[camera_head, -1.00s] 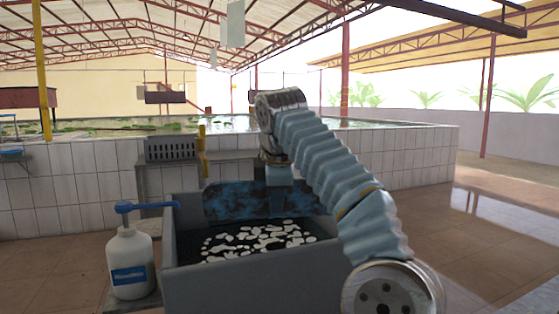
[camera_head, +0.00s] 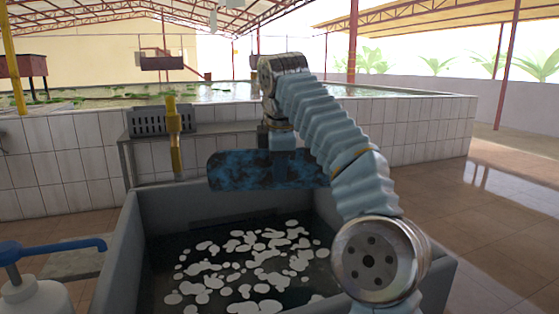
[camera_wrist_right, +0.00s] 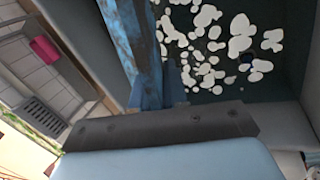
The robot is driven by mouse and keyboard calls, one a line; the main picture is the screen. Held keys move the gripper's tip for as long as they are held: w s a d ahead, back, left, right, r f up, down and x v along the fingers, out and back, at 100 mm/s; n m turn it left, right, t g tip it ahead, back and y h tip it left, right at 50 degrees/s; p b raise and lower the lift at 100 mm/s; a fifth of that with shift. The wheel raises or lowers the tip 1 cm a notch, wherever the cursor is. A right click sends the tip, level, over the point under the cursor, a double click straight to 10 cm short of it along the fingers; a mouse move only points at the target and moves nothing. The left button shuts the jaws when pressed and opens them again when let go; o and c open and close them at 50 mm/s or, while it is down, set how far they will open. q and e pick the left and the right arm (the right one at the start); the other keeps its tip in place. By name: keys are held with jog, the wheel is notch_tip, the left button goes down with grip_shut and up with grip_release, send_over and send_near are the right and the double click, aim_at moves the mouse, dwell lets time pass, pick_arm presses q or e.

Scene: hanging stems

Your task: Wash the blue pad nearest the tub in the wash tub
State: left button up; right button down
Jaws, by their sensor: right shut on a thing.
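The blue pad (camera_head: 240,170) is a mottled dark and bright blue slab. My right gripper (camera_head: 283,150) is shut on it and holds it level above the far part of the wash tub. The pad also shows along the upper middle of the right wrist view (camera_wrist_right: 130,38). The wash tub (camera_head: 138,245) is a grey basin of dark water with white foam patches. The pad looks clear of the foam in the head view. The gripper's fingertips are partly hidden behind the pad and arm. My left gripper is not in view.
A white pump bottle (camera_head: 30,295) with a blue nozzle stands left of the tub. Behind the tub are a grey bench (camera_head: 150,160) with a perforated crate (camera_head: 150,121), a yellow post (camera_head: 174,140) and a tiled pool wall (camera_head: 60,150). Open tiled floor lies at the right.

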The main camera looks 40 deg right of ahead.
pick_arm(q)
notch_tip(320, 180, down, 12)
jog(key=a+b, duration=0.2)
jog(key=b, duration=0.9)
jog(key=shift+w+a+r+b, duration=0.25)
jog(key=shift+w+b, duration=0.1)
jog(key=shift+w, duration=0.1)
pick_arm(e)
notch_tip(320, 180, down, 26)
jog(key=shift+r, duration=0.1)
pick_arm(q)
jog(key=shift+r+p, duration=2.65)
jog(key=shift+p, duration=0.05)
pick_arm(e)
jog(key=shift+s+d, duration=0.3)
jog(key=shift+d, duration=0.55)
jog(key=shift+s+d, duration=0.3)
jog(key=shift+d, duration=0.55)
jog(key=shift+s+d, duration=0.3)
jog(key=shift+d, duration=0.55)
